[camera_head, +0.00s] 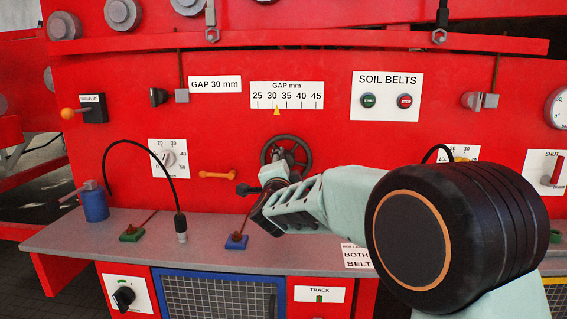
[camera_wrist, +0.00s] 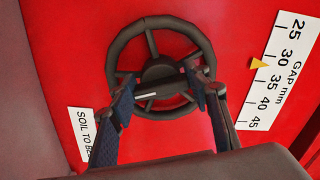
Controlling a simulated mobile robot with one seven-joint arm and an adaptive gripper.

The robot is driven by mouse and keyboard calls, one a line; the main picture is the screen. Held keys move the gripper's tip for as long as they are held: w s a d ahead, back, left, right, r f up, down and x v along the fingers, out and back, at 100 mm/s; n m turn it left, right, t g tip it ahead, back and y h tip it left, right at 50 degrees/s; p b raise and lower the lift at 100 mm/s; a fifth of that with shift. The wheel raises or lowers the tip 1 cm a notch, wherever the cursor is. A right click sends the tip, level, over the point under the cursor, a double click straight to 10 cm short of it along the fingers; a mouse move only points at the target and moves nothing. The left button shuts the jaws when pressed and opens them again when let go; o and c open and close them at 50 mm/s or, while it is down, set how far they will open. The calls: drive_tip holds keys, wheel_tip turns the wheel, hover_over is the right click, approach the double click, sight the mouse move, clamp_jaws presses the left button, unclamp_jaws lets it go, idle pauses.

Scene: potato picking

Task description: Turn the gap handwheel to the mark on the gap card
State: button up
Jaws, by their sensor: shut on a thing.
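The gap handwheel (camera_head: 287,155) is a dark spoked wheel on the red panel, partly hidden by my gripper (camera_head: 270,185) in the head view. In the wrist view the handwheel (camera_wrist: 151,28) shows almost whole, with a pale line below its hub. My gripper (camera_wrist: 160,95) is shut on the wheel, its blue-padded fingers on either side of the hub. The gap card (camera_head: 215,85) reads GAP 30 mm. On the gap scale (camera_head: 287,95) the yellow pointer (camera_head: 277,111) stands slightly right of 30, between 30 and 35; it also shows in the wrist view (camera_wrist: 259,63).
A grey shelf (camera_head: 215,232) runs below the panel. A black cable (camera_head: 140,147) arches left of the wheel. An orange handle (camera_head: 217,175) and a blue-based lever (camera_head: 237,241) are near my gripper. The soil belts buttons (camera_head: 386,96) are upper right.

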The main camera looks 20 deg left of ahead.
drive_tip(key=n+p, duration=0.1)
drive_tip(key=n, duration=0.3)
drive_tip(key=shift+d+n+p, duration=0.1)
drive_tip(key=shift+n+p, duration=0.65)
drive_tip(key=shift+n, duration=1.05)
drive_tip(key=o, duration=1.7)
drive_tip(key=shift+f, duration=0.1)
drive_tip(key=v, duration=1.2)
